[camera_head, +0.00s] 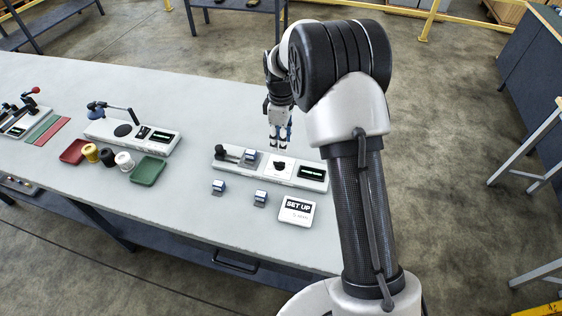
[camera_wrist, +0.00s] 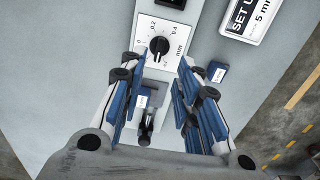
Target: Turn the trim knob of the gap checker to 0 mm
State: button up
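The gap checker (camera_head: 222,164) is a long light-grey unit on the table, with a blue-and-silver block in its fixture at the left and a dark display (camera_head: 312,173) at the right. Its black trim knob (camera_wrist: 159,45) sits on a white dial plate marked in mm, with 0, 0.2 and 0.4 legible. The white pointer line appears to lie toward the lower part of the scale; its exact reading is too small to tell. The knob also shows in the head view (camera_head: 280,163). My gripper (camera_wrist: 160,92) is open and empty, above the checker, with the knob beyond its fingertips.
A "SET UP" card (camera_head: 297,210) and two small blue-and-silver blocks (camera_head: 218,186) (camera_head: 260,197) lie in front of the checker. Red (camera_head: 74,151) and green (camera_head: 148,170) trays, several spools and another device (camera_head: 133,133) stand to the left. Bare table lies behind the checker.

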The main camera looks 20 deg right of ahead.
aim_at(281, 162)
notch_tip(281, 162, down, 10)
jog(key=shift+f+b, duration=0.1)
jog(key=shift+b, duration=0.95)
grip_shut()
